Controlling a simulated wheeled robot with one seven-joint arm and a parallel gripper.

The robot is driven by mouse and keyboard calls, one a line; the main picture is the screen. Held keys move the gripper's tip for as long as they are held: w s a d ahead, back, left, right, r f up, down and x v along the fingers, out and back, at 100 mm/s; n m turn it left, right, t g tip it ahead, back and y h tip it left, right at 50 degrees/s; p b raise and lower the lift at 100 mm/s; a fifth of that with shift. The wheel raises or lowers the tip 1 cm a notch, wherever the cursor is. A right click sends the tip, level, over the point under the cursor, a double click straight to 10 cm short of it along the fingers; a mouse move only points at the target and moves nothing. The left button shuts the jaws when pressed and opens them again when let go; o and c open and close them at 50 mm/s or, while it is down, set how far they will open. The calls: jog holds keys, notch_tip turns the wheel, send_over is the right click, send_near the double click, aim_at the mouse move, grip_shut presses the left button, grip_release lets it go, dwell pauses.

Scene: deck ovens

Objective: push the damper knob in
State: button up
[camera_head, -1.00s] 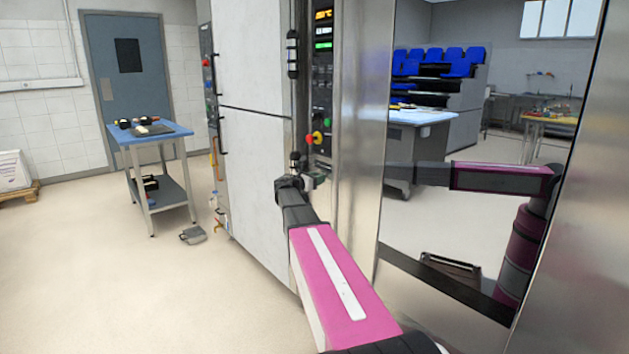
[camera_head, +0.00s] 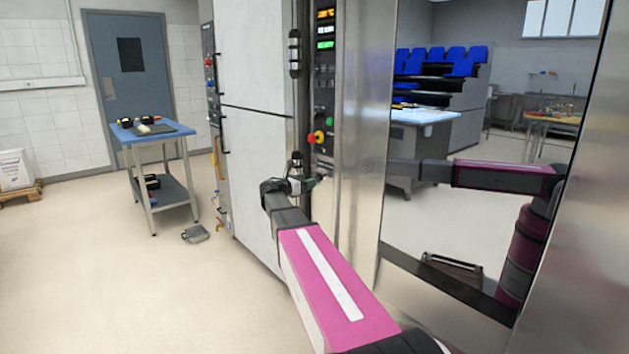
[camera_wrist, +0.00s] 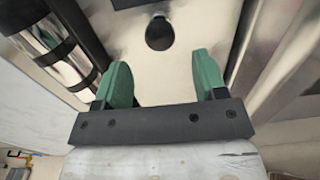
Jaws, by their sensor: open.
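The damper knob is most likely the dark round knob (camera_wrist: 159,33) at the top middle of the wrist view, standing out from a pale metal panel. My gripper (camera_wrist: 162,72) has two green fingers, spread apart with nothing between them. The knob lies beyond the fingertips, roughly in line with the gap, and looks apart from them. In the head view my gripper (camera_head: 308,184) is at the oven's narrow control panel, below the red and yellow button (camera_head: 319,137). I cannot make out the knob there.
A tall pale oven front (camera_head: 258,60) stands left of the control panel. A shiny cylinder (camera_wrist: 48,48) with dark bands is close on the left in the wrist view.

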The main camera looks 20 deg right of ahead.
jog(key=v, duration=0.3)
jog(key=shift+a, duration=0.15)
jog(key=shift+s+f, duration=0.1)
jog(key=s+a+f+m+g+y, duration=0.2)
jog(key=s+f+m+y, duration=0.25)
jog(key=s+f, duration=0.45)
jog(key=s+a+f+m+g+y, duration=0.2)
jog(key=s+f+m+y, duration=0.3)
jog(key=f, duration=0.5)
jog(key=s+a+f+m+g+y, duration=0.1)
jog(key=s+a+f+m+y, duration=0.2)
jog(key=s+a+f+m, duration=0.2)
jog(key=s+a+f+m+g+y, duration=0.1)
jog(key=s+a+f+m+y, duration=0.3)
jog(key=s, duration=0.8)
jog(key=a+f+m, duration=0.1)
jog(key=a+m, duration=0.1)
jog(key=m, duration=0.1)
jog(key=shift+f, duration=0.25)
